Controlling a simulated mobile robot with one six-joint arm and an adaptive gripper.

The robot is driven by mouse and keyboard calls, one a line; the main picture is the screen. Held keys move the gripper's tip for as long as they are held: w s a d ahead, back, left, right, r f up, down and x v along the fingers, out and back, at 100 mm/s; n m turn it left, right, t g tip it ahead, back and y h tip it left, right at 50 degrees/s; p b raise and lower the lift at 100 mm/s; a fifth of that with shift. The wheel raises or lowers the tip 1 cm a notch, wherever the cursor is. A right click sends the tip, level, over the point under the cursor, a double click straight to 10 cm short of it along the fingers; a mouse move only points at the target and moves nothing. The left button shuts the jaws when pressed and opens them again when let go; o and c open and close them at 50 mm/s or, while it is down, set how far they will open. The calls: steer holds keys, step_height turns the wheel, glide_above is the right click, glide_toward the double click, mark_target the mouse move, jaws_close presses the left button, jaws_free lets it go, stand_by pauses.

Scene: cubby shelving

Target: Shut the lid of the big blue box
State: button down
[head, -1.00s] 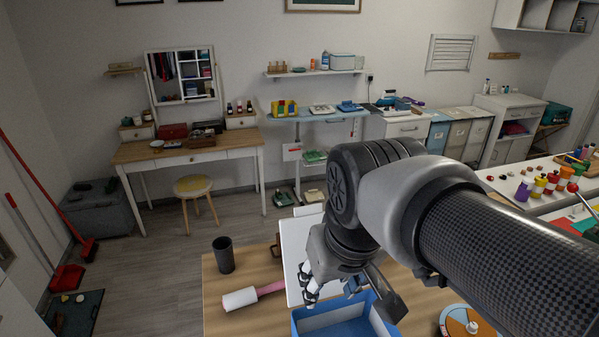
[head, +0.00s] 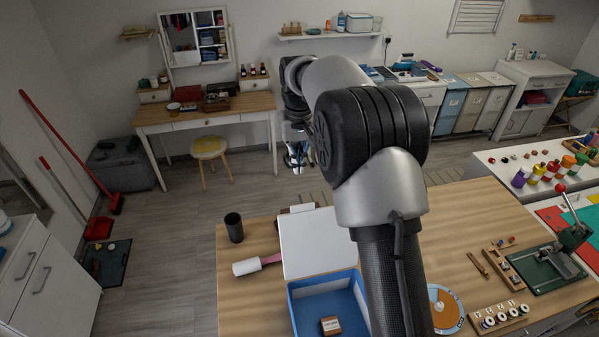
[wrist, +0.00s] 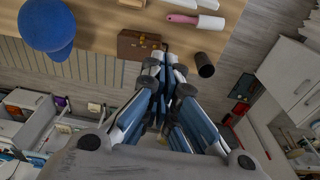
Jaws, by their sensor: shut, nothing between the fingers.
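The big blue box (head: 349,297) stands on the wooden table at the bottom of the head view, partly hidden by my arm. Its lid (head: 312,243) is open, a white panel rising from the box's far side. A small brown block with a white label (head: 331,325) lies inside the box. My gripper (head: 297,160) is beyond the table's far edge, behind the lid and apart from it. In the wrist view my gripper (wrist: 165,88) has its fingers together, with nothing between them.
A brown case (wrist: 138,45) sits near the table edge in the wrist view. A round coloured dial (head: 444,309) is right of the box. Open floor lies beyond the table.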

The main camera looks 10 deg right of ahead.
step_height(320, 180, down, 10)
steer(key=s, duration=0.1)
steer(key=s+r+p, duration=0.1)
steer(key=s, duration=0.1)
steer(key=shift+r+p, duration=0.15)
steer(key=shift+p, duration=0.15)
